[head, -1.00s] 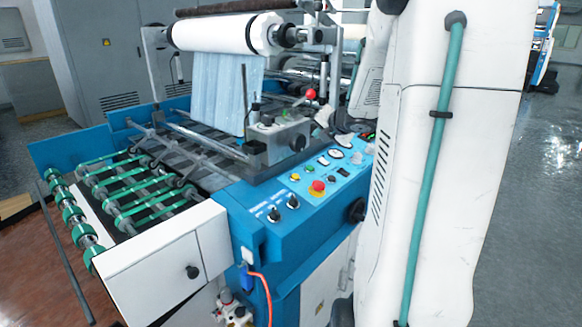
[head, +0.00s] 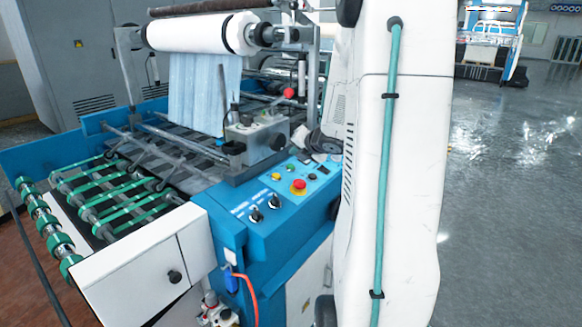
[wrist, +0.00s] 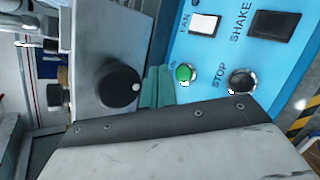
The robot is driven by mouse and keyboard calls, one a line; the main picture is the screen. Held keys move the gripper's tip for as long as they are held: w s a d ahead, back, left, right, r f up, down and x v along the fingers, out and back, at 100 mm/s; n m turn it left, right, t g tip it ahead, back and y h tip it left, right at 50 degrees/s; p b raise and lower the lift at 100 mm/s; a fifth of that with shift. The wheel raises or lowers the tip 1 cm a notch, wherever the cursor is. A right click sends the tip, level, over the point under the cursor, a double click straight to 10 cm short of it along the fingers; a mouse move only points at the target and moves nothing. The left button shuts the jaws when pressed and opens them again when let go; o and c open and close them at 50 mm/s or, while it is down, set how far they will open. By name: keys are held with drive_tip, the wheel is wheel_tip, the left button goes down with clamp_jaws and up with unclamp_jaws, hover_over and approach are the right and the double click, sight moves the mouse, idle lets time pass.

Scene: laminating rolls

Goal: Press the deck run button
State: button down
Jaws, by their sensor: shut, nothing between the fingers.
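The green round button (wrist: 184,73) is on the blue panel in the wrist view, its label partly hidden. A black button (wrist: 242,81) marked STOP is to its right. My gripper (wrist: 157,88) shows as teal fingers, shut and empty, just left of the green button; whether they touch the panel I cannot tell. In the head view the green button (head: 290,168) shows small on the control panel (head: 262,232), behind a red emergency button (head: 298,186). My arm hides the panel's right end there, and the fingers cannot be made out.
A grey housing with a black knob (wrist: 118,85) rises left of the fingers. FAN (wrist: 204,23) and SHAKE (wrist: 273,25) switches are above the buttons. In the head view the film roll (head: 200,33) and green-banded rollers (head: 110,200) are left. Floor at right is open.

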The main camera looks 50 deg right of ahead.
sight(291, 167)
drive_tip(key=shift+w+f, duration=0.15)
drive_tip(key=shift+f, duration=0.5)
drive_tip(key=shift+w+f, duration=0.15)
drive_tip(key=shift+f, duration=0.45)
drive_tip(key=shift+f, duration=0.1)
idle(1.1)
drive_tip(key=shift+w+f, duration=0.1)
drive_tip(key=shift+f, duration=0.2)
